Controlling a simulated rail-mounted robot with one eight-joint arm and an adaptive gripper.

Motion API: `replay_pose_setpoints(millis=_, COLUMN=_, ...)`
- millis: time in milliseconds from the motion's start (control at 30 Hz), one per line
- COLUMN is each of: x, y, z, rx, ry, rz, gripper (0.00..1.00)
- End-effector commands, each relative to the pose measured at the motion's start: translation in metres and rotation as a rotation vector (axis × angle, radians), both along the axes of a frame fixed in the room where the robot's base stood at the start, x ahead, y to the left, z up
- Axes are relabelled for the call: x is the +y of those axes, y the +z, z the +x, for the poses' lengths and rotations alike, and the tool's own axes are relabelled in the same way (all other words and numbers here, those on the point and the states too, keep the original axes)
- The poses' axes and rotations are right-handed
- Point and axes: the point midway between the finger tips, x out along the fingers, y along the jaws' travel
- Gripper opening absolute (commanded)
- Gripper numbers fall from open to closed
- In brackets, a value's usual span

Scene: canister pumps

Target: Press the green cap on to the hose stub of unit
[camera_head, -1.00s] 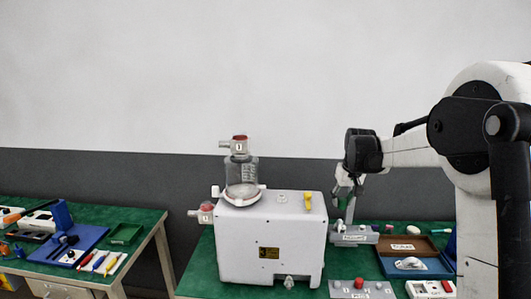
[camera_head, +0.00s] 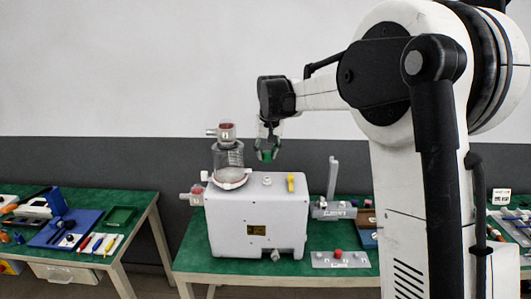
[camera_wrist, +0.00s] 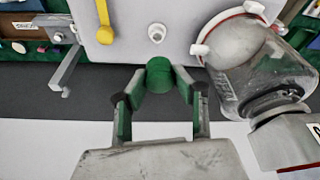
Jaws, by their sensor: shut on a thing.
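My gripper (camera_head: 266,150) is shut on the green cap (camera_wrist: 159,75), which sits between the fingertips in the wrist view. In the head view it is held in the air above the white pump unit (camera_head: 255,215), just right of the clear canister (camera_head: 228,158). A short pale stub (camera_head: 267,180) stands on the unit's top; it also shows in the wrist view (camera_wrist: 156,33), beyond the cap and apart from it. Another metal stub (camera_head: 275,255) sits low on the unit's front. The cap's underside is hidden.
A yellow lever (camera_head: 291,183) stands on the unit's top, right of the pale stub. A red-ended fitting (camera_head: 226,132) tops the canister. A grey fixture with an upright bar (camera_head: 333,180) and a plate with a red knob (camera_head: 339,259) are to the right. A side table (camera_head: 80,215) holds tools.

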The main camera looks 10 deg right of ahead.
Motion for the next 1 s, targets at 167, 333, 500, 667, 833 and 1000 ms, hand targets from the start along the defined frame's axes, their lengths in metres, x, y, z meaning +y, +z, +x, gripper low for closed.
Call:
replay_pose_setpoints(millis=167, x=0.000, y=-0.001, z=-0.001, rx=0.000, ry=0.000, rz=0.001, gripper=0.11)
replay_pose_setpoints(millis=333, x=0.000, y=-0.007, z=-0.001, rx=0.000, ry=0.000, rz=0.001, gripper=0.11)
replay_pose_setpoints(millis=500, x=0.000, y=-0.020, z=-0.001, rx=0.000, ry=0.000, rz=0.001, gripper=0.11)
replay_pose_setpoints(millis=667, x=0.000, y=-0.034, z=-0.001, rx=0.000, ry=0.000, rz=0.001, gripper=0.11)
replay_pose_setpoints(millis=833, x=0.000, y=-0.049, z=-0.001, rx=0.000, ry=0.000, rz=0.001, gripper=0.11)
replay_pose_setpoints(millis=1000, x=0.000, y=-0.060, z=-0.001, rx=0.000, ry=0.000, rz=0.001, gripper=0.11)
